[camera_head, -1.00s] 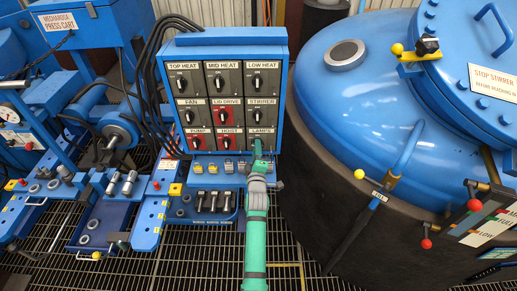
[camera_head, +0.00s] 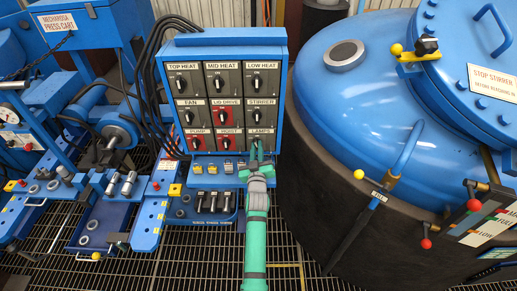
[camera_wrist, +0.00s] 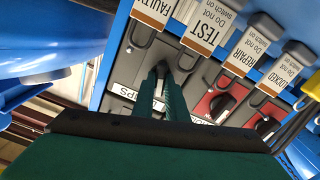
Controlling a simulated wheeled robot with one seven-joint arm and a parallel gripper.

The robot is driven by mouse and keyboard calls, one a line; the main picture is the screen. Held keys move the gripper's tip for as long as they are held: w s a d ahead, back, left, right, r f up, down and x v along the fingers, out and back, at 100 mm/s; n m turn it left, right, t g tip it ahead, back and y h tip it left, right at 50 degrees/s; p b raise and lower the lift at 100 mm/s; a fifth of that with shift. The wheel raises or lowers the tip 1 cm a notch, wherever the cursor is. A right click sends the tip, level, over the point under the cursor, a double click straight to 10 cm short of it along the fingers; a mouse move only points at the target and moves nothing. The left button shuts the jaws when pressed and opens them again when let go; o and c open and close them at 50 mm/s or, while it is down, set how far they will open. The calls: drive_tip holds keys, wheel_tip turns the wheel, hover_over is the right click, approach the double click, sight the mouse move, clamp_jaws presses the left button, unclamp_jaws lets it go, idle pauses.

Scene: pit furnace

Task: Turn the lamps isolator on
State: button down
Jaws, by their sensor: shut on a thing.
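The lamps isolator (camera_head: 253,142) is the bottom right switch of the blue switch panel (camera_head: 180,42), under a LAMPS label. My green gripper (camera_head: 257,152) reaches up to it from below, its two fingers shut on the switch's dark handle. The fingers hide most of the switch face, so I cannot tell which way the handle points. In the wrist view, the two green fingers (camera_wrist: 158,88) close around the black handle (camera_wrist: 161,71) on its grey plate, with part of the label behind them.
The stirrer switch (camera_head: 263,89) is just above, and the red hoist switch (camera_head: 228,143) just to the left. Tags and padlocks (camera_head: 214,168) hang on a rail below the panel. The blue furnace lid (camera_head: 365,90) stands close on the right.

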drive_tip(key=shift+s+d+f+m, duration=0.1)
drive_tip(key=shift+d+f+m, duration=0.15)
drive_tip(key=shift+m, duration=0.6)
drive_tip(key=shift+d+f+m, duration=0.1)
drive_tip(key=shift+f+m, duration=0.2)
drive_tip(key=shift+m, duration=0.55)
drive_tip(key=c, duration=2)
unclamp_jaws()
drive_tip(key=shift+c, duration=0.2)
drive_tip(key=shift+a+r, duration=0.2)
drive_tip(key=shift+r, duration=0.05)
drive_tip(key=s, duration=1)
drive_tip(key=shift+s, duration=0.3)
